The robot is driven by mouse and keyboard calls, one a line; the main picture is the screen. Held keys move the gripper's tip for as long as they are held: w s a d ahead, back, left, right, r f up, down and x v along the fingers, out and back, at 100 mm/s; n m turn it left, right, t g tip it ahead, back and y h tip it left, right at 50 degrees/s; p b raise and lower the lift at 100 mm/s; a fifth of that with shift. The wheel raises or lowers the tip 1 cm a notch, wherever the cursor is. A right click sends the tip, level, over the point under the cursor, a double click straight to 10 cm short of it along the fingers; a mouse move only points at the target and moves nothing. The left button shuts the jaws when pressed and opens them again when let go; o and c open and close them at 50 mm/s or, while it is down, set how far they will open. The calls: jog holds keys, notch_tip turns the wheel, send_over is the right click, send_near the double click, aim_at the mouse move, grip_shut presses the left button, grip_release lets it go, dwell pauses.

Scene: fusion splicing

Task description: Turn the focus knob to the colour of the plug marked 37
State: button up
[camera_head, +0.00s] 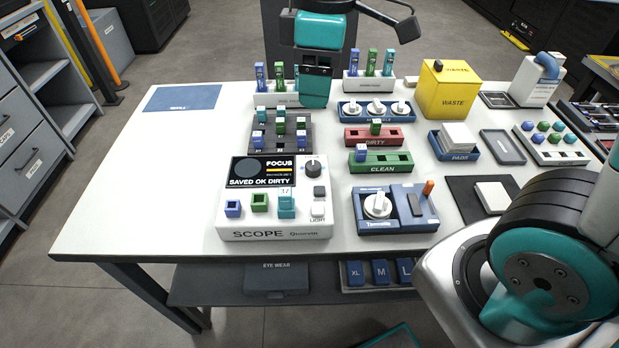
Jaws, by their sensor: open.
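Several teal, green and blue plugs stand in a dark rack (268,136) behind; I cannot make out a 37. My gripper (315,100) is open above the table's back, apart from the knob.
A green CLEAN tray (369,168) holds a blue plug, and a red DIRTY tray (360,141) a green one. A blue device (412,222) stands right of the scope. A yellow waste box (449,95) stands behind. The table's left side is largely clear.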

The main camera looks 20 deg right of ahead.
jog(key=w+d+f+n+b, duration=0.1)
jog(key=w+f, duration=0.2)
jog(key=b, duration=0.2)
send_near(313, 165)
jog(key=shift+h, duration=0.4)
jog(key=f, duration=0.9)
jog(key=shift+w+a+f, duration=0.1)
jog(key=shift+a+f, duration=0.1)
jog(key=shift+a, duration=0.1)
jog(key=shift+c, duration=0.3)
jog(key=c, duration=0.9)
jog(key=shift+o, duration=0.2)
